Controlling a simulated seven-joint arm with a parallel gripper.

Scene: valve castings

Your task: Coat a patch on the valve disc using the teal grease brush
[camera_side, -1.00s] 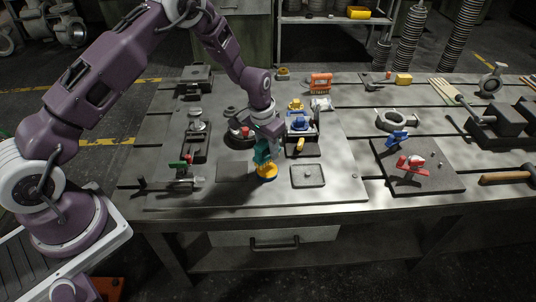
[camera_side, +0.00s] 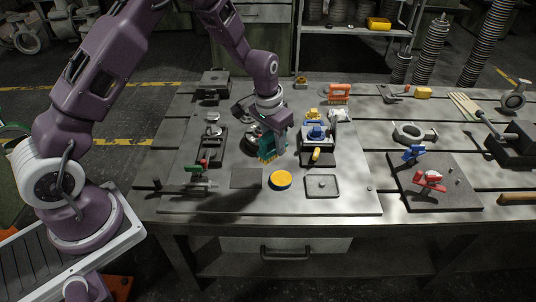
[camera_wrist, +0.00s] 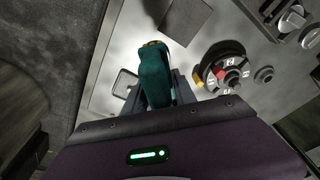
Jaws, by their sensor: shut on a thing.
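My gripper (camera_side: 273,133) is shut on the teal grease brush (camera_side: 272,147), which hangs with its bristle end down, in the air above the bench mat. The brush also shows in the wrist view (camera_wrist: 154,75), with a small orange-brown tip at its far end. A round yellow-topped pot (camera_side: 280,180) stands just in front of the brush, apart from it. A round dark part with a red centre, which may be the valve disc, shows in the wrist view (camera_wrist: 222,66), right of the brush. In the side view my gripper and the brush partly hide it.
A flat dark plate (camera_side: 246,178) lies left of the pot, and a shallow tray (camera_side: 322,192) lies right of it. A block with blue and yellow parts (camera_side: 317,146) stands right of the gripper. A clamp with a green part (camera_side: 198,167) is at the left.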

